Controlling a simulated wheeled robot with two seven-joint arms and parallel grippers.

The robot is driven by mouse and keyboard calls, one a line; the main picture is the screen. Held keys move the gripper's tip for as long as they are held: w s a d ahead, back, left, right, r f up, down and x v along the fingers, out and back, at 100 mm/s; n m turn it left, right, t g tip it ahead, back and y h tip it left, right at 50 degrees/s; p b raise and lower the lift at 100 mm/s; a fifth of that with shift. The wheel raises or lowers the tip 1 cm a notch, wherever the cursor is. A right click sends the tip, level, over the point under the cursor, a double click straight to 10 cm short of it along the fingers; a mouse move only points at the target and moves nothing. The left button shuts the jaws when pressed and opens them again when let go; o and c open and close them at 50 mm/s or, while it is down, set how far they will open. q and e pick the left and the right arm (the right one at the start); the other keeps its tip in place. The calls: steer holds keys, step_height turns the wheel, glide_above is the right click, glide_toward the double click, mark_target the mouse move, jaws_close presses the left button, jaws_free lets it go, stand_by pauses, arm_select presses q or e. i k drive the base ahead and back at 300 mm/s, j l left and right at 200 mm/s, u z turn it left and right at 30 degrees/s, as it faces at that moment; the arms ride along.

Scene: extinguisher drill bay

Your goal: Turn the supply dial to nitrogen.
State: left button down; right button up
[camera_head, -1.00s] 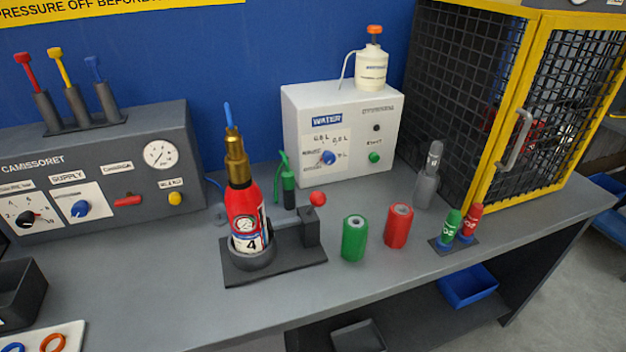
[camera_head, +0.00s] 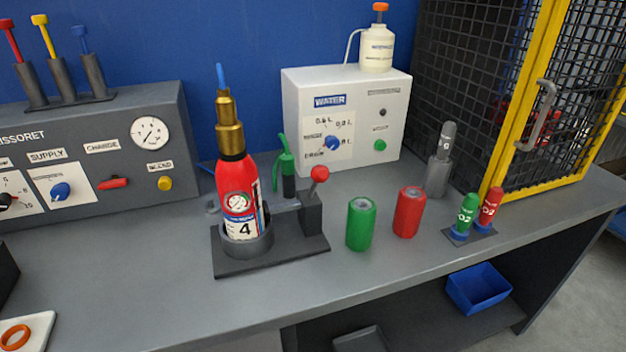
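The supply dial (camera_head: 60,191) is a blue knob on a white plate under the label SUPPLY, on the front of the grey compressor panel (camera_head: 110,200) at the left. The markings around the knob are too small to read, so I cannot tell which gas it points at. Beside it are a black dial (camera_head: 6,201) cut by the left edge, a red charge lever (camera_head: 113,183), a yellow button (camera_head: 165,183) and a round gauge (camera_head: 150,133). Neither of my grippers is in view.
A red extinguisher (camera_head: 238,195) stands in a black holder (camera_head: 240,266) on the grey bench. A green cylinder (camera_head: 361,224), a red cylinder (camera_head: 409,212) and a white water box (camera_head: 372,152) are to its right. A yellow-framed mesh cage (camera_head: 545,60) stands far right.

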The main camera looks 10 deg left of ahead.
mark_target(61, 190)
steer(key=u, duration=1.6)
steer(key=i+j, duration=0.15)
steer(key=j, duration=0.25)
steer(key=i+j+u, duration=0.15)
steer(key=j, duration=0.25)
steer(key=i+j, duration=0.15)
steer(key=j, duration=0.25)
steer(key=i+j+u, duration=0.1)
steer(key=j, duration=0.3)
steer(key=i+j, duration=0.25)
steer(key=j, duration=0.15)
steer(key=u, duration=0.05)
